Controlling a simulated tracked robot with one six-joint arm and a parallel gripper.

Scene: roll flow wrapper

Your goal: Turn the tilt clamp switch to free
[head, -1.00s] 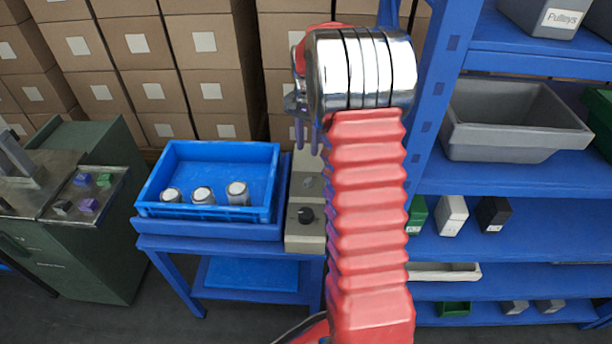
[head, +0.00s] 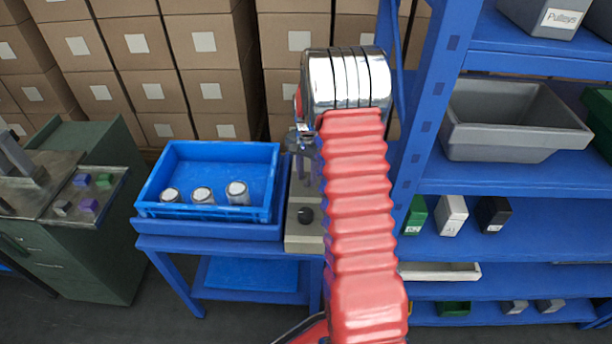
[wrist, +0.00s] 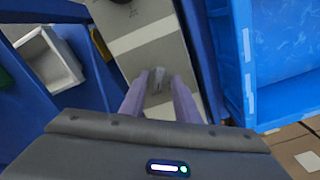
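A small grey switch lever (wrist: 158,76) stands on a beige-grey panel (wrist: 150,45) in the wrist view; I take it as the tilt clamp switch. My gripper (wrist: 159,84) is open, with one purple finger on each side of the lever. I cannot tell whether either finger touches it. In the head view the panel (head: 303,241) stands beside the blue tray, and my arm and gripper cover its upper part, hiding the switch. No label by the lever is readable.
A dark round knob (head: 305,215) sits on the panel's near part. A blue tray (head: 222,153) holding several white-topped jars is close on the left. A blue shelf rack (head: 432,110) with bins stands close on the right. Stacked cartons (head: 215,85) are behind.

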